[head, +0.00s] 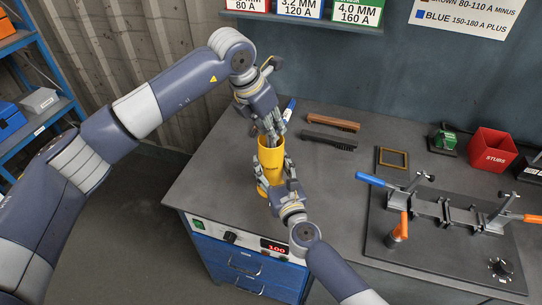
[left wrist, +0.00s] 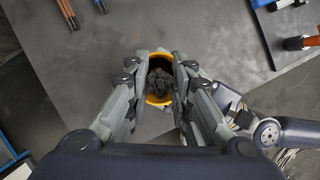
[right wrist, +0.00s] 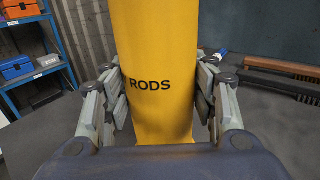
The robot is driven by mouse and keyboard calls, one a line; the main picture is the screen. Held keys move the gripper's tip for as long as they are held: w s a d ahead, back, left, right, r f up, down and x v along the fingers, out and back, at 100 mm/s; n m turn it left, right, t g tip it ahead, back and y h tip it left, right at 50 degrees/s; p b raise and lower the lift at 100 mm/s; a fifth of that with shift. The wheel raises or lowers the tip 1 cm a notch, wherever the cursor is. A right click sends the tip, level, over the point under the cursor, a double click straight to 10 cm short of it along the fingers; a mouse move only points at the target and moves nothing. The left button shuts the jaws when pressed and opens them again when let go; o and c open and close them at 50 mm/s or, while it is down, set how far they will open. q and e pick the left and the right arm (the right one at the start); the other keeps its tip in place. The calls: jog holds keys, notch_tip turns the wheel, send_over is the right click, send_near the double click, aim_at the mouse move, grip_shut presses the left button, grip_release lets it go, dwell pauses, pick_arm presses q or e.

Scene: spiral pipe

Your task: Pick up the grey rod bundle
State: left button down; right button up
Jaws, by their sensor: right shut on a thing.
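The yellow canister marked RODS (right wrist: 160,60) stands upright at the bench's front left edge; it also shows in the head view (head: 271,156). The grey rod bundle (left wrist: 159,82) is inside it, its dark ends visible through the mouth in the left wrist view. My left gripper (head: 271,133) points down just above the mouth. Its fingers are apart on either side of the opening, with nothing seen between them but the canister below. My right gripper (head: 274,182) is shut on the canister, a finger on each side. The rods' lower parts are hidden.
A clamp fixture with a blue handle (head: 371,179), a brass frame (head: 393,159) and a red STUBS bin (head: 487,150) stand farther right. Bare bench lies between.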

pick_arm(q)
jog(key=shift+r, duration=0.1)
notch_tip(320, 180, up, 27)
jog(key=shift+f, duration=2.3)
jog(key=shift+w, duration=0.1)
pick_arm(e)
jog(key=o, duration=1.5)
jog(key=shift+c, duration=0.2)
jog(key=shift+s, duration=0.1)
